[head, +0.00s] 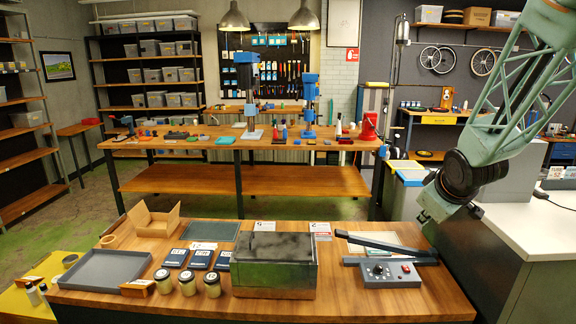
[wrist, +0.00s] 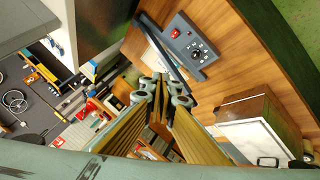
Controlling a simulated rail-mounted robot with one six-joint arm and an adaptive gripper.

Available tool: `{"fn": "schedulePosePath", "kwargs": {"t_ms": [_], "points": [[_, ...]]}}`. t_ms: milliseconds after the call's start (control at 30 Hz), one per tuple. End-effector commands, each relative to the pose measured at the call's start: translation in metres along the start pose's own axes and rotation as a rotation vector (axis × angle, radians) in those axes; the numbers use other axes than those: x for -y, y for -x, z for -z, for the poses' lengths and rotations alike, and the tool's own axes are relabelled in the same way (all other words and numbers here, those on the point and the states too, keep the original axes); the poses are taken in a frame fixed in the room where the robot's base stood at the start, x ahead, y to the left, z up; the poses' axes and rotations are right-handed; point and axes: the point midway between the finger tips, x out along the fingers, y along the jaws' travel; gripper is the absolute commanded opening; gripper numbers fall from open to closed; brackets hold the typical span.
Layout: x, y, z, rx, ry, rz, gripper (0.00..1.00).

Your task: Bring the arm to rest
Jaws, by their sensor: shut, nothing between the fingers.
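My gripper (wrist: 166,92) shows in the wrist view, its fingers together with nothing between them. It is in the air, apart from the wooden table and from the sealer-like device beyond it. In the head view my green arm comes down from the upper right to a dark joint and a wrist part at the table's right; I cannot make out the fingers there. The wooden table (head: 420,308) carries a metal box (head: 273,276) with a dark top and a grey device with a long lever (head: 390,275).
Several jars (head: 187,284), dark packets (head: 200,259), a grey tray (head: 103,272) and an open cardboard box (head: 157,222) stand on the table's left half. A white-topped counter (head: 540,233) is close to my arm on the right. A workbench (head: 245,143) stands behind.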

Motion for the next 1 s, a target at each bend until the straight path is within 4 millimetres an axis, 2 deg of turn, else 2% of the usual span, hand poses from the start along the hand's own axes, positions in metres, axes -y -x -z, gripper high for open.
{"fn": "schedulePosePath", "kwargs": {"t_ms": [33, 467, 1000], "points": [[0.002, 0.011, 0.001, 0.005, -0.008, -0.001, 0.0], [0.028, 0.09, -0.006, 0.067, -0.111, 0.009, 0.0], [0.075, 0.187, -0.028, 0.138, -0.241, 0.041, 0.0]]}}
